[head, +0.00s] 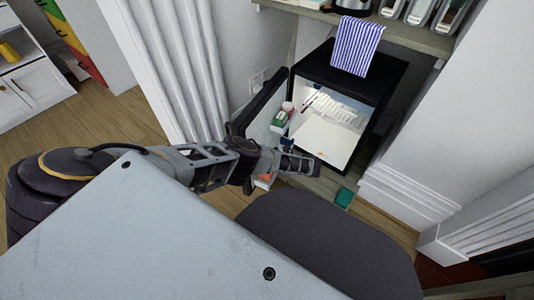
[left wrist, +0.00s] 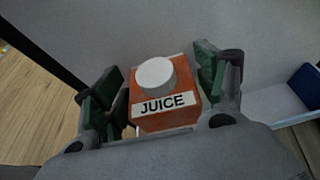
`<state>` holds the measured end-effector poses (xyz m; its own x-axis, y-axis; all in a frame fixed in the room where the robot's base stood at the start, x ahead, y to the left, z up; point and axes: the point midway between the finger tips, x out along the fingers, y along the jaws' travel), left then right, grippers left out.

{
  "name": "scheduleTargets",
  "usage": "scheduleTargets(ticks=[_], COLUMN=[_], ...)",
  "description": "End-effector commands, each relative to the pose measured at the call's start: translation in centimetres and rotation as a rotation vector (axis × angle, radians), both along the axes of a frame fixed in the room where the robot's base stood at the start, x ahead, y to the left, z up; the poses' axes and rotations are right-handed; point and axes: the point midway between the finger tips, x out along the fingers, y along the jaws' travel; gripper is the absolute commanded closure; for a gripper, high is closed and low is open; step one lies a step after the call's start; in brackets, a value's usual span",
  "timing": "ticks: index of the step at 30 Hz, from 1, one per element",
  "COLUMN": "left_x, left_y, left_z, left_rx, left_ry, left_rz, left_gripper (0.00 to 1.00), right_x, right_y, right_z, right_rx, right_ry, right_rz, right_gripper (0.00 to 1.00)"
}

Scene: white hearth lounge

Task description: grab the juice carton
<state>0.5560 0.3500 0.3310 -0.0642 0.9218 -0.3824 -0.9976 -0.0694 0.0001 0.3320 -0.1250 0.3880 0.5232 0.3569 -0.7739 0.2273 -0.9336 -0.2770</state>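The orange juice carton (left wrist: 166,104), with a white cap and a "JUICE" label, stands upright in the left wrist view. My left gripper (left wrist: 160,92) has one green-padded finger on each side of it. A gap shows at the left finger; the right finger is very close, and I cannot tell if it touches. In the head view my left gripper (head: 274,172) is at the inner side of the open fridge door (head: 262,108), and a bit of the orange carton (head: 265,181) shows below my arm. My right gripper is not in view.
The black mini fridge (head: 385,78) stands open and lit, with a striped towel (head: 357,45) on top. Small items (head: 281,116) sit on the door shelf above. A blue item (left wrist: 305,78) is right of the carton. A dark rounded seat (head: 320,240) is in front.

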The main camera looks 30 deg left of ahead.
Motion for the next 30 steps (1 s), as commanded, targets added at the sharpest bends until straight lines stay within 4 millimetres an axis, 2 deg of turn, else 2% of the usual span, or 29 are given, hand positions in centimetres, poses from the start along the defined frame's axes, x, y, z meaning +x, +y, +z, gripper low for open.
scheduleTargets(ticks=[2,15,30], left_x=[-0.01,-0.01,0.04], left_y=[-0.01,0.0,0.04], left_z=[-0.01,-0.01,0.42], left_rx=[0.0,0.0,0.001], left_ry=[0.0,0.0,-0.001], left_rz=[0.0,0.0,0.0], left_gripper=[0.44,1.0,1.0], right_x=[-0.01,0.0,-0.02], right_y=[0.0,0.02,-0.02], right_z=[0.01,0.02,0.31], right_rx=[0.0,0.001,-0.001], right_ry=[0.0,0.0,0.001], right_rz=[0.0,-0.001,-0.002], right_gripper=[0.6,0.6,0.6])
